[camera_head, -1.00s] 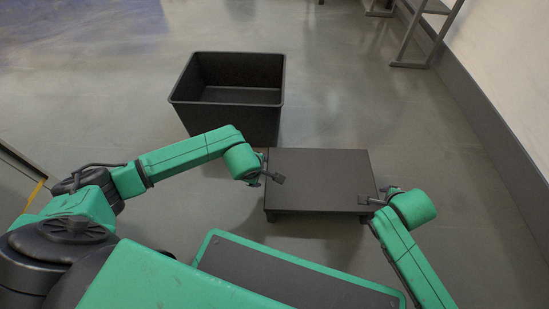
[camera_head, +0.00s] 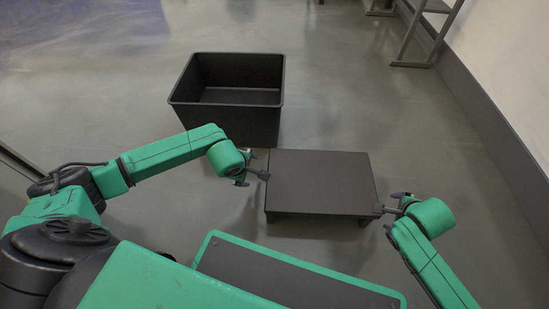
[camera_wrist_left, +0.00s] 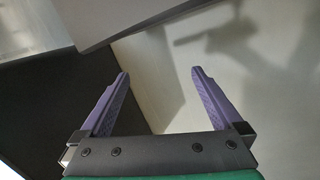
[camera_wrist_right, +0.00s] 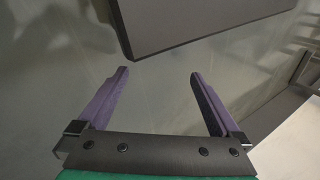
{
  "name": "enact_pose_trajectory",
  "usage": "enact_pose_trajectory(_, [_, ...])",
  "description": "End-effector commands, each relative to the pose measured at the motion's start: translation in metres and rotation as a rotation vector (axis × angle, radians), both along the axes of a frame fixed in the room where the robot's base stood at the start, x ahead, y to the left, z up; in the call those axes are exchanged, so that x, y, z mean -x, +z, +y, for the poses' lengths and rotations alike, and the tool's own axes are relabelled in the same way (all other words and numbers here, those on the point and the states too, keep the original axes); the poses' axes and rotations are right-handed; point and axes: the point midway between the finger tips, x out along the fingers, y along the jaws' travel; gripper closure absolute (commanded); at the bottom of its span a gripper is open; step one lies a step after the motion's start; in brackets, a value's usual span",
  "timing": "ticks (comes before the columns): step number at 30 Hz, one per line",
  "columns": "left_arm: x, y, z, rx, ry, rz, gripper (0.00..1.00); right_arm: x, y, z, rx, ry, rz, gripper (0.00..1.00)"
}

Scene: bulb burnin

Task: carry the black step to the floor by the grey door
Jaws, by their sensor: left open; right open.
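The black step (camera_head: 322,182) stands flat on the floor in front of me, its top bare. My left gripper (camera_head: 256,175) is open at the step's left edge. In the left wrist view its purple fingers (camera_wrist_left: 160,78) are spread with nothing between them. My right gripper (camera_head: 390,209) is open by the step's right edge, near the front corner. In the right wrist view its fingers (camera_wrist_right: 160,78) are apart and empty, and the step (camera_wrist_right: 190,20) lies just beyond them. I cannot tell whether either gripper touches the step. I cannot make out a grey door.
A black open bin (camera_head: 236,127) stands just behind the step, at its back left, and looks empty. A wall with a dark skirting (camera_head: 490,120) runs along the right. Grey metal legs (camera_head: 412,64) stand at the back right. Floor right of the step is clear.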

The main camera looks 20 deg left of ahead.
Motion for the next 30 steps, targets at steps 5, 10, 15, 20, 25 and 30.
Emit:
enact_pose_trajectory(5, [0.01, 0.022, 0.001, -0.001, -0.002, -0.003, 0.0, 0.0, 0.0, 0.0, 0.0, 0.0, 0.0, 0.0])
enact_pose_trajectory(10, [0.032, 0.064, 0.001, -0.004, -0.003, -0.004, 0.0, 0.0, 0.0, 0.0, 0.001, 0.0, 0.0, 0.0])
enact_pose_trajectory(15, [0.049, 0.096, 0.001, -0.002, -0.001, -0.002, 0.0, 0.0, 0.0, 0.0, 0.001, 0.0, 0.0, 0.0])
enact_pose_trajectory(20, [0.055, 0.106, 0.0, 0.0, 0.0, 0.001, 0.0, 0.002, 0.003, 0.0, 0.0, 0.0, 0.0, 0.0])
enact_pose_trajectory(25, [0.055, 0.106, 0.0, 0.001, 0.0, 0.001, 0.0, 0.016, 0.032, 0.0, 0.0, 0.002, -0.002, 0.0])
enact_pose_trajectory(30, [0.055, 0.106, 0.0, 0.001, 0.0, 0.0, 0.0, 0.037, 0.074, 0.0, -0.001, 0.0, -0.003, 0.0])
